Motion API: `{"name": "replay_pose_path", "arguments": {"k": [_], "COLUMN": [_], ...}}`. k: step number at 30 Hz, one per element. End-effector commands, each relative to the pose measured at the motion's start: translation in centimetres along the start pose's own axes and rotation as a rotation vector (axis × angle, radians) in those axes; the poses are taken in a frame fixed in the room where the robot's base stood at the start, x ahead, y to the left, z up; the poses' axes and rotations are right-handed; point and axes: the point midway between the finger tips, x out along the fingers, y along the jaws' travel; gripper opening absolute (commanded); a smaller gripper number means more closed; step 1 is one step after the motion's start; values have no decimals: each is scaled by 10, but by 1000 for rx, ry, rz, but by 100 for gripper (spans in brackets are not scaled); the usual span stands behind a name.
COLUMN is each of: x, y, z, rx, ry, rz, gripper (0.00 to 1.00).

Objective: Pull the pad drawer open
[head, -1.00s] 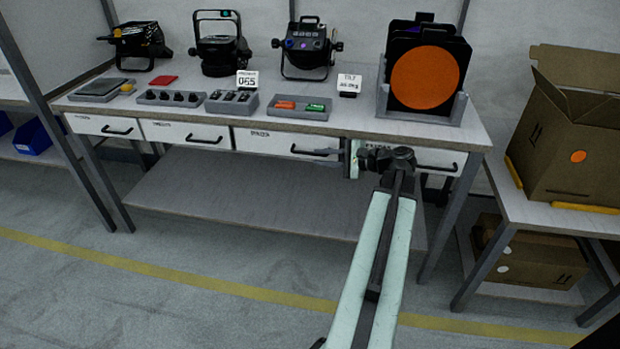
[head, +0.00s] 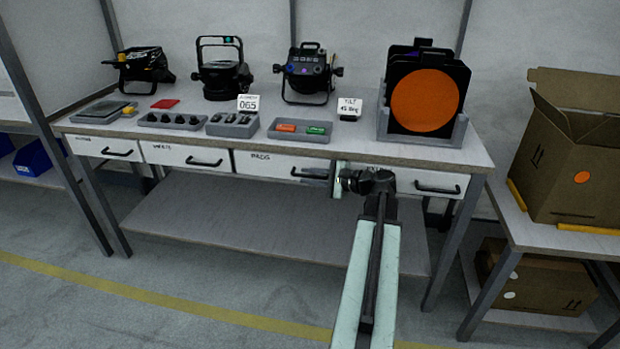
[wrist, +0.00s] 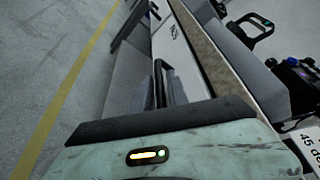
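The pad drawer (head: 270,164) is the white front with a handwritten label, third from the left under the bench top, and it looks shut. Its black bar handle (head: 308,174) shows in the head view, with its right end at my gripper (head: 338,180). In the wrist view, the dark handle (wrist: 168,84) stands out from the white drawer front (wrist: 182,50), just beyond the dark edge of my pale green gripper body.
Other drawers with black handles (head: 205,163) flank it. On the bench top (head: 350,144) stand a grey tray with orange and green pieces (head: 300,136), a lamp (head: 306,75) and a rack with an orange disc (head: 425,100). A lower shelf (head: 250,215) lies below. Cardboard boxes (head: 575,165) stand right.

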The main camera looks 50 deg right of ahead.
Motion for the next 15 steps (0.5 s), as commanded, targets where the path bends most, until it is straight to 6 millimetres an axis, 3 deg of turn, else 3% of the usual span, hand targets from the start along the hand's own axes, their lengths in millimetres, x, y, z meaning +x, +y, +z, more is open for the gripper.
{"name": "replay_pose_path", "arguments": {"k": [2,4,15], "x": [0,0,-1], "y": [0,0,0], "z": [0,0,0], "rx": [0,0,0], "ry": [0,0,1], "rz": [0,0,0], "gripper": [17,0,0]}}
